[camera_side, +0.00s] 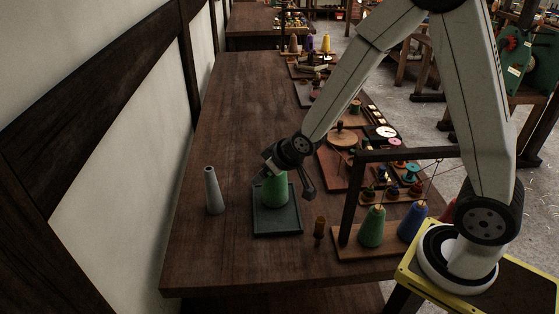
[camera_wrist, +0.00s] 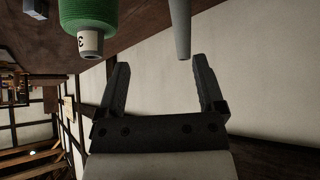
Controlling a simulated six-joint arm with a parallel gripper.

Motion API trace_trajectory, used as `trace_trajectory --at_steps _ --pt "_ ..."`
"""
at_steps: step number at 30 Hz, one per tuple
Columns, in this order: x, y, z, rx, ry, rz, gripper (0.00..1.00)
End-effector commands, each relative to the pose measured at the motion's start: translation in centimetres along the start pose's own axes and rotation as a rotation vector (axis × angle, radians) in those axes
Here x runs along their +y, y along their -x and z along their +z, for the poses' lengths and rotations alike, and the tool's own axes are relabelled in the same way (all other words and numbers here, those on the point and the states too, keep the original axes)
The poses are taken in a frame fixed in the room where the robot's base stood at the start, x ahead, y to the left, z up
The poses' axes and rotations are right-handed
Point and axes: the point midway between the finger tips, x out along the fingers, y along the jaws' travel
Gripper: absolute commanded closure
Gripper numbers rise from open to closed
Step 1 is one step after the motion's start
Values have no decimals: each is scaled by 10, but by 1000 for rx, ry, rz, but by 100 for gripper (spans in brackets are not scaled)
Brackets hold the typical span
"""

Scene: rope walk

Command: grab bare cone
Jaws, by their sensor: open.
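The bare cone (camera_side: 213,191) is plain grey and stands upright on the table near the wall, left of a dark green tray. My gripper (camera_side: 287,178) is open and empty, right of the bare cone and apart from it. A green wound cone (camera_side: 275,191) stands on the tray (camera_side: 278,222); my gripper hides its top in the side view. In the wrist view, which looks upside down, the bare cone (camera_wrist: 181,24) shows beyond my open gripper (camera_wrist: 163,64), in line with the gap between the fingers. The green cone (camera_wrist: 88,14), with a numbered label, is at upper left.
A small brown spool (camera_side: 319,228) stands right of the tray. A wooden frame (camera_side: 347,212) with green and blue cones (camera_side: 411,222) stands further right. Boards with small parts line the right edge. The table (camera_side: 240,95) behind the tray is clear.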

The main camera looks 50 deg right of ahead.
Motion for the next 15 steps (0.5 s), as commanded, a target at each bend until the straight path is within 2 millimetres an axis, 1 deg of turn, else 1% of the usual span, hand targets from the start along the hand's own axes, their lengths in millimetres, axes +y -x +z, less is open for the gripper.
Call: trace_trajectory --at_steps 1,6,12,15 --pt "-2 -12 -6 37 7 -6 13" --pt "-8 -46 -29 184 26 -29 13" --pt "-17 -81 -48 355 44 -64 13" --pt "-22 -94 -53 430 51 -83 13"
